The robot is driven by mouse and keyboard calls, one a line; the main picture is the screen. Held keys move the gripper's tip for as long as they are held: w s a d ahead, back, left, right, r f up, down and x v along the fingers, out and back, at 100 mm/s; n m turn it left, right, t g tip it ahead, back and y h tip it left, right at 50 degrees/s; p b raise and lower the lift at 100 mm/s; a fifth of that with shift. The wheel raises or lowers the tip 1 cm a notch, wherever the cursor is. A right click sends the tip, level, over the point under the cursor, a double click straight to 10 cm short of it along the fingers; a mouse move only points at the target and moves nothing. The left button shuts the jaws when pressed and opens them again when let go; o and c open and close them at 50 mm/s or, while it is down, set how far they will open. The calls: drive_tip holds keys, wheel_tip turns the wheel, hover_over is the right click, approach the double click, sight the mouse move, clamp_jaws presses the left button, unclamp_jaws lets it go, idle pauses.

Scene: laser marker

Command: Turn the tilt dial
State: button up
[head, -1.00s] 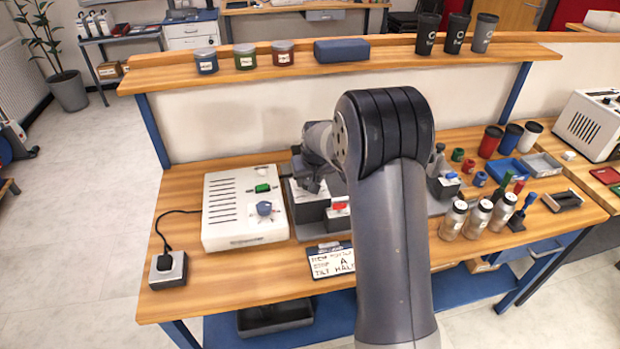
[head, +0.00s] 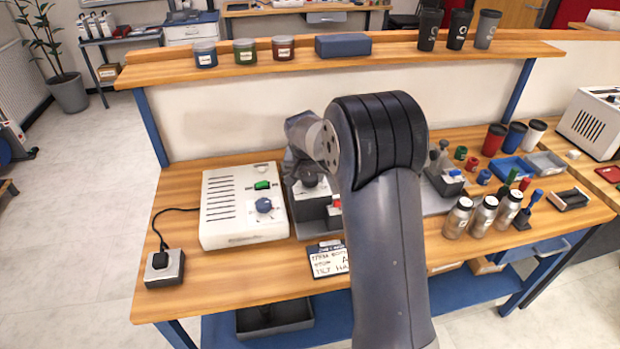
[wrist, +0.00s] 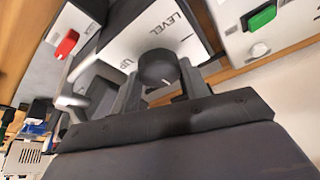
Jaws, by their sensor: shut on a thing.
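A dark round dial (wrist: 157,68) with a pale mark on its rim shows in the wrist view, on a white plate (wrist: 185,45) lettered LEVEL and UP. My gripper (wrist: 160,82) is shut on this dial, with one finger on each side of it. In the head view the dark dial (head: 312,182) sits on a grey-and-white block (head: 310,205), just right of the white control box (head: 228,205). My arm hides part of this block and most of my gripper there.
The white box bears a blue knob (head: 264,205) and a green switch (head: 262,185). A red switch (wrist: 66,45) is close by the dial. A handwritten card (head: 328,260) lies at the bench's front. Bottles (head: 459,217) and cups stand to the right. A shelf (head: 170,70) runs behind.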

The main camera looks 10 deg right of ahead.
idle(0.3)
drive_tip(key=o, duration=1)
drive_tip(key=v, duration=1.1)
drive_tip(key=shift+b, duration=0.45)
drive_tip(key=shift+f, duration=0.1)
wheel_tip(320, 180, up, 7)
drive_tip(key=p, duration=0.6)
drive_tip(key=shift+f, duration=0.15)
